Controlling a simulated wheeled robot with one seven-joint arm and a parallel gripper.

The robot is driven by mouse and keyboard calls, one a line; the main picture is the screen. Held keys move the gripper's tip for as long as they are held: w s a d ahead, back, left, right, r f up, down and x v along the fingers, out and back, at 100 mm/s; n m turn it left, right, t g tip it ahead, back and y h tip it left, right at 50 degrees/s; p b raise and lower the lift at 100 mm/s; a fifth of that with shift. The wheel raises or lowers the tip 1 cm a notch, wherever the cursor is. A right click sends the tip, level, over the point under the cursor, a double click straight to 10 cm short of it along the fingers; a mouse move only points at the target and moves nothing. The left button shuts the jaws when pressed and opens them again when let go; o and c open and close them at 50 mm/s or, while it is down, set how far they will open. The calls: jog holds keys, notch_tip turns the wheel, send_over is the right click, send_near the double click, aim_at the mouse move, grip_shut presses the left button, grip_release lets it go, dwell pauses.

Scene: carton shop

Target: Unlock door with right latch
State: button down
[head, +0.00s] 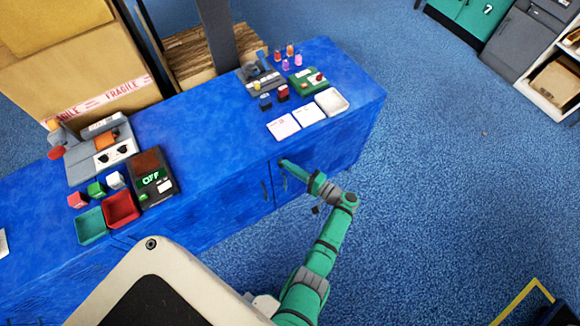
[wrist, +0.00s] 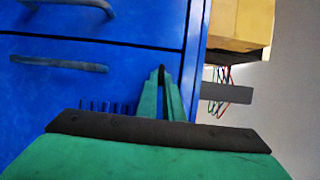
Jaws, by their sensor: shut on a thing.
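The blue cabinet has two door panels side by side. The right door (head: 297,183) has a dark vertical handle (head: 284,180), and it also shows in the wrist view (wrist: 135,62) with its handle (wrist: 58,62). My gripper (head: 283,164) reaches the upper part of the right door, just under the counter edge. In the wrist view my gripper (wrist: 161,76) has its green fingers drawn together at the door face. They are shut on a small dark part, the right latch, mostly hidden between the fingertips. The door sits flush with its neighbour.
The left door's handle (head: 265,190) is close by. The counter (head: 215,110) above holds white cards, a white tray (head: 331,101), a red bin (head: 121,208) and small devices. Open blue carpet (head: 440,200) lies to the right. A large carton (head: 70,80) stands behind.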

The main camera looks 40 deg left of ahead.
jog(key=shift+s+a, duration=0.1)
jog(key=shift+a, duration=0.15)
jog(key=c, duration=1.9)
grip_release()
jog(key=shift+d, duration=0.1)
jog(key=d, duration=1.1)
jog(key=shift+a, duration=0.1)
